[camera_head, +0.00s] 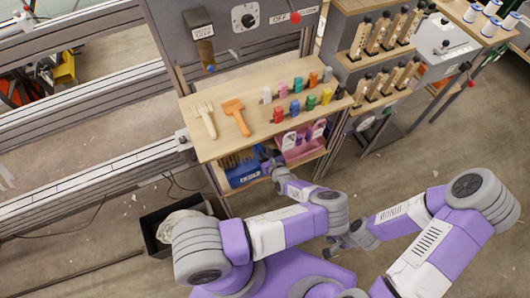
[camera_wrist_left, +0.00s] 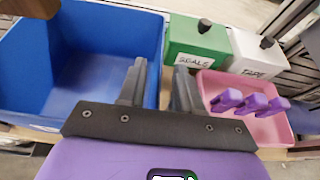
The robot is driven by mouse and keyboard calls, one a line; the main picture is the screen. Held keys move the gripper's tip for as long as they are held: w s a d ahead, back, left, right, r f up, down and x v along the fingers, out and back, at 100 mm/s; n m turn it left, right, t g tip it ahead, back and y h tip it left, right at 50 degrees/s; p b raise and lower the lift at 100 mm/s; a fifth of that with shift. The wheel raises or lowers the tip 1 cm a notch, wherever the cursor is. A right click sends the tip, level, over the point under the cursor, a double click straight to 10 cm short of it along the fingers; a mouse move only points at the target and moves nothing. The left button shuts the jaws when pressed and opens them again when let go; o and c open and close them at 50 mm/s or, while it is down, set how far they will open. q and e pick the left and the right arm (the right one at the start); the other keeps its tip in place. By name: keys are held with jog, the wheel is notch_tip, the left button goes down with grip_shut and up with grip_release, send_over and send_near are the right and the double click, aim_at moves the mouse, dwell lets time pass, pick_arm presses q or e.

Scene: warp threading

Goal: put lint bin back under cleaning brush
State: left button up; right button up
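A dark open box (camera_head: 157,243) with a pale, fluffy mass in it stands on the floor below the bench; it may be the lint bin, but no label shows. A blue bin (camera_head: 243,181) sits on the shelf under the worktop; it fills the left of the wrist view (camera_wrist_left: 70,60). My left gripper (camera_head: 270,163) is at the blue bin's right side. In the wrist view its fingers (camera_wrist_left: 160,88) are apart, one on each side of the bin's right wall in the picture. My right gripper (camera_head: 335,247) hangs over the floor, its fingers too small to judge. I cannot identify the cleaning brush with certainty.
A pale comb (camera_head: 205,120) and an orange tool (camera_head: 236,115) lie on the worktop (camera_head: 225,147) with several coloured pieces. A pink tray (camera_wrist_left: 270,117) with purple-handled items, a green box (camera_wrist_left: 193,42) and a white box (camera_wrist_left: 255,55) stand right of the blue bin.

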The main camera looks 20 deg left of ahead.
pick_arm(q)
jog(key=p+v, duration=0.3)
jog(key=v, duration=0.9)
jog(key=shift+d, duration=0.1)
